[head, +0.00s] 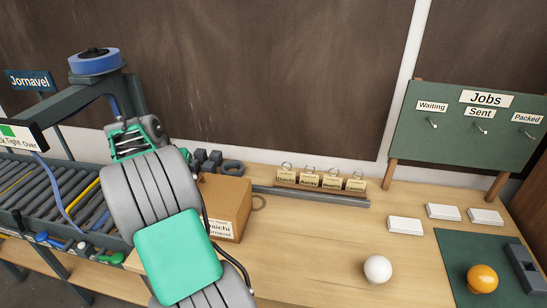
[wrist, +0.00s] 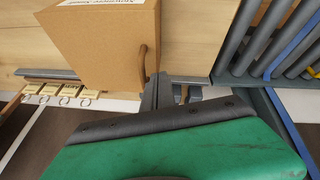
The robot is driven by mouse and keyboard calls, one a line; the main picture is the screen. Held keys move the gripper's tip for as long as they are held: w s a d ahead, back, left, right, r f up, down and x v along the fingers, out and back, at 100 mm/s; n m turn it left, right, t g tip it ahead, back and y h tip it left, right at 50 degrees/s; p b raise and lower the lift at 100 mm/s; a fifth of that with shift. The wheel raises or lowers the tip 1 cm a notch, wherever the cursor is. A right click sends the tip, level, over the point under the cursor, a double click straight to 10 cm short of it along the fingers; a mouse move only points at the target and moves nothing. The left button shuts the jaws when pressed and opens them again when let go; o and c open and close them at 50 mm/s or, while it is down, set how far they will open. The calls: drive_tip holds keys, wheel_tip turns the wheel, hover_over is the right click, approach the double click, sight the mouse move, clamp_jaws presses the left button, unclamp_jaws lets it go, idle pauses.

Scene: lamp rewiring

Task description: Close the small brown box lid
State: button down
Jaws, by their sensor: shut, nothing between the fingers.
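The small brown box (head: 228,200) stands on the table in the head view, partly hidden behind my arm, with a white label on its front. Its upper face looks flat and covered, but I cannot tell whether the lid is fully down. In the wrist view the box (wrist: 100,38) fills the upper left, its label cut off at the top edge. My gripper (wrist: 162,90) is shut and empty, close to a corner of the box; I cannot tell whether it touches. A thin brown curved piece (wrist: 149,60) shows beside that corner. The fingertips are hidden in the head view.
A roller conveyor (head: 40,190) with a dark frame lies left of the table. A rack of small tags (head: 320,180) stands behind, right of the box. A white ball (head: 378,269) and an orange ball (head: 482,278) lie farther right. The middle tabletop is clear.

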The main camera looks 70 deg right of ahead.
drive_tip(key=shift+f+g, duration=0.3)
drive_tip(key=shift+f, duration=0.2)
drive_tip(key=shift+d+r, duration=0.1)
